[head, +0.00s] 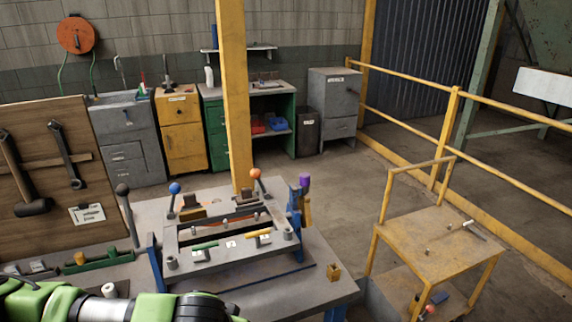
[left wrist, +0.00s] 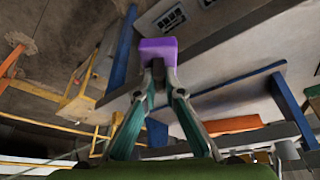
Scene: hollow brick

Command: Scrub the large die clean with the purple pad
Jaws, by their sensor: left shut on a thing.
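My left gripper (left wrist: 158,70) is shut on the purple pad (left wrist: 158,50) in the left wrist view. The pad sticks out past the fingertips. Two white labels on a grey surface show just beyond it; I cannot tell whether it touches anything. In the head view my green left arm comes in at the bottom left, and its gripper is not visible. A grey metal fixture (head: 226,262) with blue side plates stands on the bench. I cannot tell which part is the large die. My right gripper is not in view.
A blue lever knob (head: 174,188) and an orange one (head: 256,174) rise from the fixture. Purple and yellow handles (head: 305,200) stand at its right side. A yellow cart (head: 440,240) stands apart on the right.

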